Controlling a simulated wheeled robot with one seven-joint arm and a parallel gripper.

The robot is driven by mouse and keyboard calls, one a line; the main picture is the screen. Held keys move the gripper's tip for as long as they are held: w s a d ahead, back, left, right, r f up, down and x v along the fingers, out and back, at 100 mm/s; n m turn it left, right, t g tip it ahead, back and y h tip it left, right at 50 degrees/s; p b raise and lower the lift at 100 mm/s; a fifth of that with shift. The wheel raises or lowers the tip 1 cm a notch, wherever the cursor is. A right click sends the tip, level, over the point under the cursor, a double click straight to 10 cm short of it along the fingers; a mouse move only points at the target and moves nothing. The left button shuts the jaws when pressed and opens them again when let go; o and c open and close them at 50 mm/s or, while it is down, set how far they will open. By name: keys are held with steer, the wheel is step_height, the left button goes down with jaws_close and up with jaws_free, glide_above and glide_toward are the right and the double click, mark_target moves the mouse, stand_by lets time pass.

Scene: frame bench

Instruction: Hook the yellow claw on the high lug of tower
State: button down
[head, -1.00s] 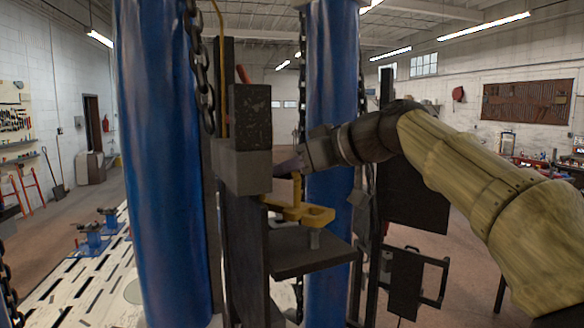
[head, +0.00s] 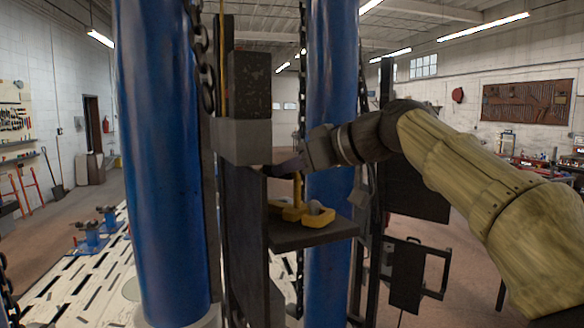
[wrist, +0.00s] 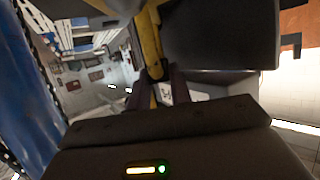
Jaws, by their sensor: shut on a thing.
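The yellow claw (head: 318,221) is low over a dark shelf plate on the tower (head: 243,235). A grey lug (head: 316,207) stands on that plate, and its top shows within the claw's opening. I cannot tell whether claw and lug touch. The claw's upright stem rises to my gripper (head: 291,167), which is shut on it above the plate, beside the tower's grey block (head: 243,141). In the wrist view, the claw's yellow stem (wrist: 151,45) runs between the two dark fingers of my gripper (wrist: 155,80). The claw's lower end is hidden there.
A blue column (head: 160,160) stands close on the left and another (head: 332,110) is behind the plate. Chains (head: 199,60) hang beside them. A black frame (head: 412,275) is at the lower right. The slotted white floor plate (head: 75,285) lies at left.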

steer(key=c, duration=1.2)
jaws_free()
steer(key=b+v, duration=0.3)
steer(key=v, duration=1.4)
steer(key=shift+s+d+r, duration=0.1)
steer(key=shift+s+d, duration=0.05)
steer(key=shift+s, duration=0.05)
steer(key=shift+w, duration=0.1)
